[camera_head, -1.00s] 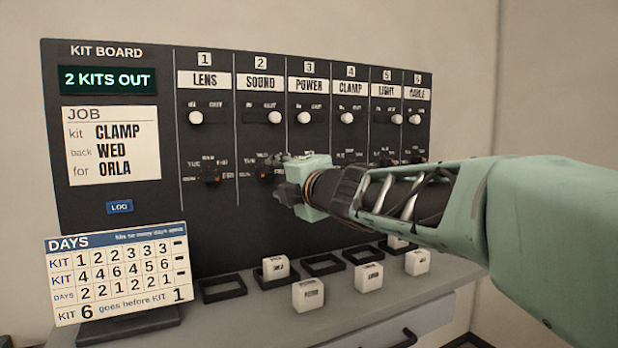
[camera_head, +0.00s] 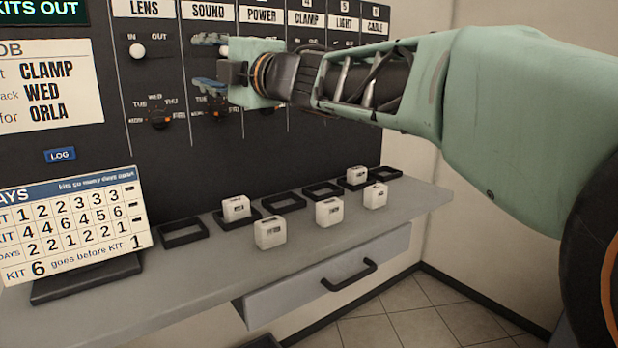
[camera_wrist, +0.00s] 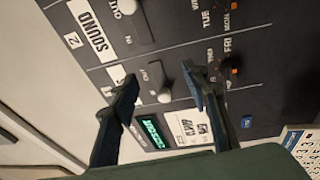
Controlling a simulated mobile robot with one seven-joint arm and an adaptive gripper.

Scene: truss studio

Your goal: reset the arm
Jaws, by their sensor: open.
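My gripper (camera_head: 208,62) is in front of the SOUND column of the dark kit board (camera_head: 150,110), between its top switch and its dial. The two dark fingers are spread apart with nothing between them. In the wrist view the gripper (camera_wrist: 163,85) is open toward the board, and a pale switch knob (camera_wrist: 165,96) shows in the gap behind the fingers. I cannot tell whether a fingertip touches the board. My arm reaches in from the right and covers parts of the POWER to CABLE columns.
A grey shelf (camera_head: 190,270) below the board bears several black square frames and white labelled blocks (camera_head: 270,233). A DAYS card (camera_head: 75,225) stands at left. A drawer with a black handle (camera_head: 348,274) is under the shelf. Floor is clear at lower right.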

